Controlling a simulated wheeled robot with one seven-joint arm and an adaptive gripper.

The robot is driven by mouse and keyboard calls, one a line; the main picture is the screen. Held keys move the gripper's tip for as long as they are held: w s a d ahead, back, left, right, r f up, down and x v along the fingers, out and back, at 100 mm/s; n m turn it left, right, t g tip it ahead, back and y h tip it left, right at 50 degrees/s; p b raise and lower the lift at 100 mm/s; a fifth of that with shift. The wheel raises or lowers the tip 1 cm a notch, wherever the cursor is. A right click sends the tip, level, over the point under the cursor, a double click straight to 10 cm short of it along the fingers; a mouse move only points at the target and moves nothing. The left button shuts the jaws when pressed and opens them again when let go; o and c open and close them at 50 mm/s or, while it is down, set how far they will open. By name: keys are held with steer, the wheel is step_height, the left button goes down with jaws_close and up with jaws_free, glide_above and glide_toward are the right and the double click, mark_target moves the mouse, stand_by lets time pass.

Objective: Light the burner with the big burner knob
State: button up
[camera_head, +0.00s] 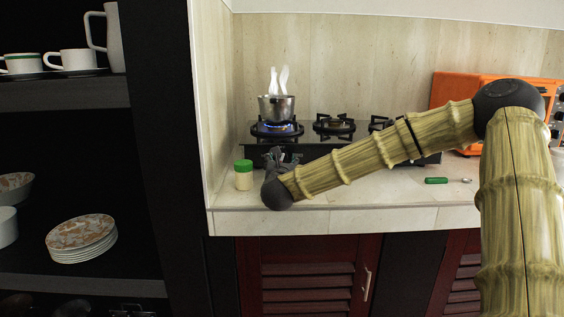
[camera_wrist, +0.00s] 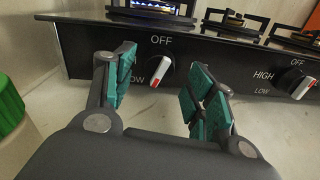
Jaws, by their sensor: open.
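The black gas stove (camera_head: 370,157) stands on the counter. A blue flame (camera_head: 270,126) burns under the metal pot (camera_head: 276,107) on its left burner, and white wisps rise above the pot. In the wrist view the left knob (camera_wrist: 165,68) sits on the front panel below that burner. Its white, red-tipped pointer (camera_wrist: 155,78) faces down, away from the OFF mark above. My gripper (camera_wrist: 162,88) is open, with its green-padded fingers on either side of the knob and apart from it. In the head view my gripper (camera_head: 280,157) is at the stove's left front, hiding the knob.
A green-lidded jar (camera_head: 243,175) stands left of my gripper; its lid shows in the wrist view (camera_wrist: 8,105). Another knob (camera_wrist: 292,82) is to the right. A green object (camera_head: 436,180) lies on the counter. An orange oven (camera_head: 455,90) stands back right.

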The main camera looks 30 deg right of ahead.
steer(key=shift+x, duration=0.8)
steer(key=c, duration=1)
steer(key=shift+c, duration=0.2)
